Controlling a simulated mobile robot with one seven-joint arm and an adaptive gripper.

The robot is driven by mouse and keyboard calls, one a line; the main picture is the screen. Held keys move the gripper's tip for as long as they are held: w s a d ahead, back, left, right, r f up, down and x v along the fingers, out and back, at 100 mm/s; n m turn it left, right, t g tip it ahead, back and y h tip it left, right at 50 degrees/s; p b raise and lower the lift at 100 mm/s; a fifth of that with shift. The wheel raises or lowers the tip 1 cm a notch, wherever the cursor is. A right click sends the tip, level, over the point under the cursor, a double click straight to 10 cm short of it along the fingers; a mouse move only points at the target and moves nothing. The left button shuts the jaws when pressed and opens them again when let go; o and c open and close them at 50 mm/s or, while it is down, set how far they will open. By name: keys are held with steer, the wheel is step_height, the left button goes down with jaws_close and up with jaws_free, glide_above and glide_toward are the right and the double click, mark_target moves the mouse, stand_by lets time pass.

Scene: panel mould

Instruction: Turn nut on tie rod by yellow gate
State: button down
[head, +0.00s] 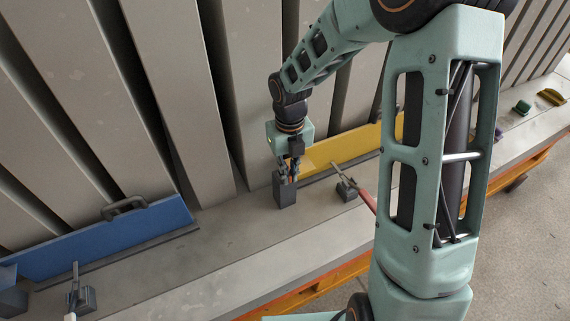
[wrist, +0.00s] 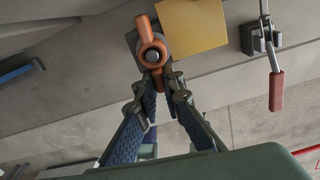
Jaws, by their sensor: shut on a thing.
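The nut (wrist: 151,38) is orange with two wings and sits around the grey end of the tie rod (wrist: 152,56) in the wrist view. One wing points up and the other points down towards my fingers. My gripper (wrist: 157,85) is shut on the lower wing. The yellow gate (wrist: 196,30) is just right of the nut. In the head view my gripper (head: 289,178) reaches down at a dark grey block (head: 285,192), at the left end of the yellow gate (head: 345,146). The nut is hard to make out there.
A toggle clamp (head: 347,189) with a red handle stands right of the grey block; it also shows in the wrist view (wrist: 264,40). A blue gate (head: 100,240) with a dark handle is at left, with another clamp (head: 82,298) before it. Tall grey panels (head: 165,80) stand behind.

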steer(key=shift+d+r+n+p, duration=0.1)
steer(key=shift+r+n+p, duration=0.2)
steer(key=shift+p, duration=0.2)
steer(key=shift+w+d+f+n, duration=0.15)
steer(key=shift+f+n, duration=0.15)
steer(key=shift+n, duration=0.3)
steer(key=shift+w+d+n, duration=0.1)
steer(key=shift+d+n, duration=0.1)
steer(key=shift+n, duration=0.65)
steer(key=shift+d+n, duration=0.15)
steer(key=shift+n, duration=0.7)
steer(key=c, duration=2)
jaws_free()
steer(key=shift+w+r, duration=0.1)
